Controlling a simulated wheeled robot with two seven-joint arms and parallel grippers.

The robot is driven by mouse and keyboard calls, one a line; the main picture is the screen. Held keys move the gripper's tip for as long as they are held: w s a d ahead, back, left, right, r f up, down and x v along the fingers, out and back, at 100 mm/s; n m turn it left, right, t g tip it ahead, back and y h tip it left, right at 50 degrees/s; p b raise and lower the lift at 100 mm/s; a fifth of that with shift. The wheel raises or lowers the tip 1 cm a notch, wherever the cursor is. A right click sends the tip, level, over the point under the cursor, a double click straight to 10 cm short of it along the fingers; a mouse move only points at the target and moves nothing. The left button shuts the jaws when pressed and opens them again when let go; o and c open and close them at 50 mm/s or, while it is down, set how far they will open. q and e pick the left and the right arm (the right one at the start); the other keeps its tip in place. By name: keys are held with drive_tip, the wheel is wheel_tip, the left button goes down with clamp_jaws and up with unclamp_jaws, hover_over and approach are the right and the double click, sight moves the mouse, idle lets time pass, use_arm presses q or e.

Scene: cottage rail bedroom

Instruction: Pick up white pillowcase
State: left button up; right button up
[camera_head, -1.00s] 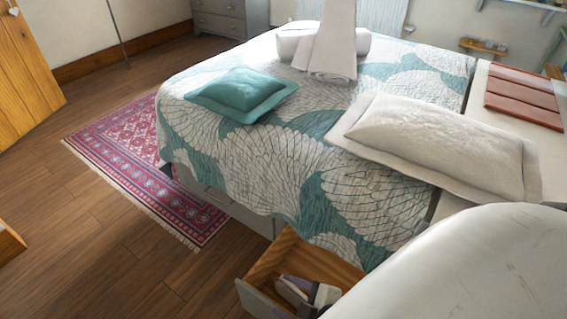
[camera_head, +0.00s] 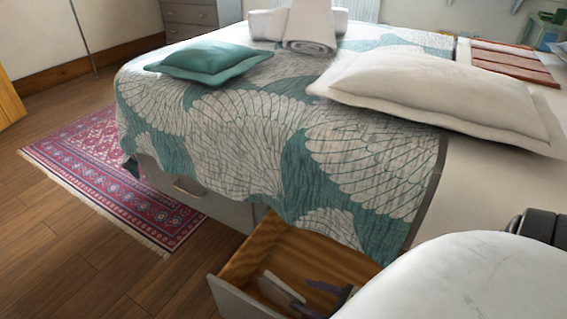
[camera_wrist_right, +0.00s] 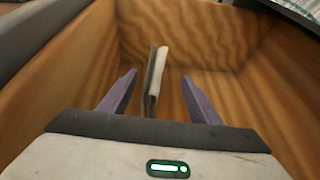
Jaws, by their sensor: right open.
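A white pillow in its case (camera_head: 430,92) lies on the right part of the bed, away from both grippers. A thin, flat white item with a dark side (camera_wrist_right: 154,80) stands on edge in an open wooden drawer under the bed. It also shows as a pale slab in the head view (camera_head: 280,286). I cannot tell whether it is a folded pillowcase. My right gripper (camera_wrist_right: 159,76) is open, with its purple fingers on either side of this item. In the head view the right gripper (camera_head: 303,296) is low in the drawer. My left gripper is not in view.
The open drawer (camera_head: 262,250) has walls close around my right gripper. The bed (camera_head: 240,140) carries a teal pillow (camera_head: 208,60) and rolled white towels (camera_head: 309,32). A red patterned rug (camera_head: 95,190) lies on the floor at left, with bare boards in front.

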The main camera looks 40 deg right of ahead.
sight(284, 288)
drive_tip(key=x, duration=0.3)
drive_tip(key=shift+w+b, duration=0.25)
drive_tip(key=shift+b, duration=0.1)
drive_tip(key=b+x, duration=0.1)
drive_tip(key=x, duration=0.3)
drive_tip(key=shift+a+f+b, duration=0.2)
drive_tip(key=shift+b, duration=0.1)
drive_tip(key=shift+w+a+f, duration=0.1)
drive_tip(key=shift+w+f, duration=0.05)
drive_tip(key=shift+w, duration=0.4)
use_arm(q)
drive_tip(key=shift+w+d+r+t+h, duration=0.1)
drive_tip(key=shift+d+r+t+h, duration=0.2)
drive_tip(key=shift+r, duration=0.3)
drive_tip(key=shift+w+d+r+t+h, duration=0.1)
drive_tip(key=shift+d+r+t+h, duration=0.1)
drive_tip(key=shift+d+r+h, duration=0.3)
use_arm(e)
drive_tip(key=c, duration=1.2)
